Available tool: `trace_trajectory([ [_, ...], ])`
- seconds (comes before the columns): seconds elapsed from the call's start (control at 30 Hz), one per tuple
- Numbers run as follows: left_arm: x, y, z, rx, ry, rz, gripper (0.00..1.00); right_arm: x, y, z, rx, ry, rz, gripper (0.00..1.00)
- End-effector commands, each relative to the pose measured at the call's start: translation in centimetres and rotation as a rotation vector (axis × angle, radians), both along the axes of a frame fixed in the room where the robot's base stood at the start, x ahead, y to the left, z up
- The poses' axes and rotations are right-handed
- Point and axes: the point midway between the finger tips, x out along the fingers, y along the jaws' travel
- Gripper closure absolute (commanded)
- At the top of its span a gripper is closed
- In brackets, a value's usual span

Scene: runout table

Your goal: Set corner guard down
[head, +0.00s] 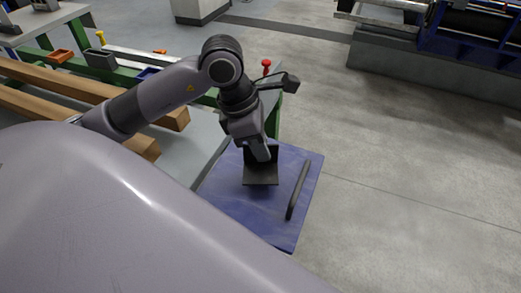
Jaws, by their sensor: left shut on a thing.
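A dark, plate-like corner guard (261,175) shows over the blue mat (230,205) in the head view. My left gripper (262,153) comes down from above and is shut on the corner guard at its upper edge. The gripper hides part of the guard. I cannot tell whether its lower edge touches the mat. My right gripper is not in view.
A black bar (299,190) lies on the mat, right of the guard. Wooden beams (75,85) lie on the grey table to the left. A red knob (267,64) stands behind my gripper. Open concrete floor (420,180) is on the right.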

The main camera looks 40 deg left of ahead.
Motion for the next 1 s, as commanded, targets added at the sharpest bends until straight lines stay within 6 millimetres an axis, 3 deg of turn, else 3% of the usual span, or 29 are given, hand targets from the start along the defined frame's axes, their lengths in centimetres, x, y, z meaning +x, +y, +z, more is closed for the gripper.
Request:
trace_trajectory([
  [0.1,0.0,0.0,-1.4,0.000,0.001,0.000,1.00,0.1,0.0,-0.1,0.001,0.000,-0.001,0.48],
  [0.67,0.0,0.0,-2.5,0.001,-0.001,0.000,1.00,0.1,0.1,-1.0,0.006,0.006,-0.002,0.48],
  [0.77,0.0,0.0,-2.3,0.001,-0.001,0.000,0.68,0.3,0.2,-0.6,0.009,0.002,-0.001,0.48],
  [1.0,0.0,0.0,-2.3,0.000,0.000,0.000,0.65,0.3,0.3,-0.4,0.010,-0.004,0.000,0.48],
])
